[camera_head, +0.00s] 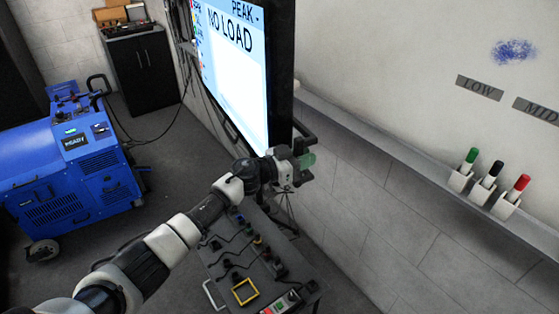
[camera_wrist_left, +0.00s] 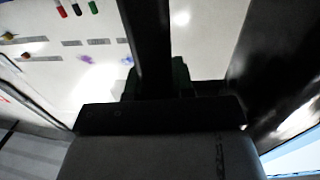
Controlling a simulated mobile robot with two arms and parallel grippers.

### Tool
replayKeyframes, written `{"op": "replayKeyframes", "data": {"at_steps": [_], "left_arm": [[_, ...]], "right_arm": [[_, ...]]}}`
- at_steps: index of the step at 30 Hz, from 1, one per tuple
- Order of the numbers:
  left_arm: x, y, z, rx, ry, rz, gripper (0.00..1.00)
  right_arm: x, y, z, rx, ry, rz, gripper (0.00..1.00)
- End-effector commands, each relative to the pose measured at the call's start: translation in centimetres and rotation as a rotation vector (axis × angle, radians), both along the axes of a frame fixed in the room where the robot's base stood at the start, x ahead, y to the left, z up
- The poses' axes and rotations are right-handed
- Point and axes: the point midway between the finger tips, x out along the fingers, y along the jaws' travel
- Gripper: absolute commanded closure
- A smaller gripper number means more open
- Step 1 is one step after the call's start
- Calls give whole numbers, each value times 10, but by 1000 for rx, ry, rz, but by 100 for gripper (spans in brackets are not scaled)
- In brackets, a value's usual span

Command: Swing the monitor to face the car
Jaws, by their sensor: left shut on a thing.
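The monitor (camera_head: 233,70) hangs large at the top centre of the head view. Its bright screen reads "NO LOAD" and faces left, and its dark side edge faces me. My left gripper (camera_head: 302,160) is at the monitor's lower near corner, shut on the dark handle (camera_head: 304,135) there. In the left wrist view the dark handle bar (camera_wrist_left: 148,45) runs between the fingers, which it partly hides. A strip of the lit screen (camera_wrist_left: 295,157) shows at the lower right there. My right gripper is not in view. No car shows.
A blue wheeled machine (camera_head: 70,165) stands at the left, near a black cabinet (camera_head: 143,65). A control bench (camera_head: 245,265) lies below my left arm. A whiteboard (camera_head: 430,60) and a ledge with green, black and red markers (camera_head: 488,182) are at the right.

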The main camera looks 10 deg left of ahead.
Motion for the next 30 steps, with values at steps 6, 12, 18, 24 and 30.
{"op": "replayKeyframes", "data": {"at_steps": [6,12,18,24,30], "left_arm": [[30,-45,1,-3,-1,105,100],[40,-57,1,3,0,146,100],[40,-57,1,4,0,146,100],[40,-57,0,4,0,145,58],[39,-57,0,6,-1,145,51]], "right_arm": [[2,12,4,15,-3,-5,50],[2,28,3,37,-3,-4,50],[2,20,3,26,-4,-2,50],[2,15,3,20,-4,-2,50],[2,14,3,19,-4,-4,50]]}}
